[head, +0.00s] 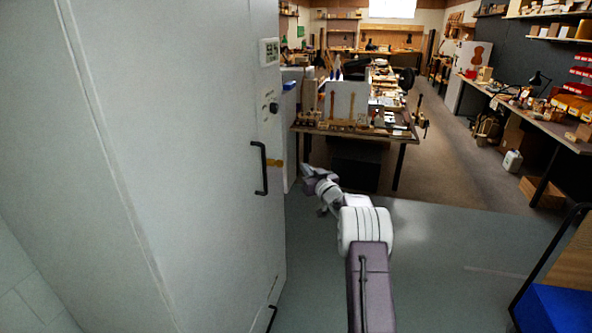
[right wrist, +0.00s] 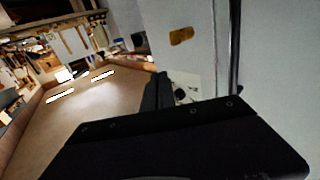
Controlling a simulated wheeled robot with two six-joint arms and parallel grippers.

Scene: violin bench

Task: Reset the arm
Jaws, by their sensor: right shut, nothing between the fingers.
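My right arm reaches forward from the bottom of the head view, with its wrist bent to the left. My right gripper (head: 306,172) is at the arm's far end, close to the front of a tall grey cabinet (head: 170,150). It is shut and holds nothing. In the head view it is just right of the cabinet's black handle (head: 262,168); I see no grip on the handle. In the right wrist view the dark gripper body fills the lower part, with the pale cabinet front on the right. My left gripper is not in view.
A workbench (head: 400,133) with violin parts stands beyond the arm. A long side bench (head: 540,125) runs along the right wall. A blue bin (head: 552,308) is at bottom right. The grey floor (head: 450,245) right of the arm is clear.

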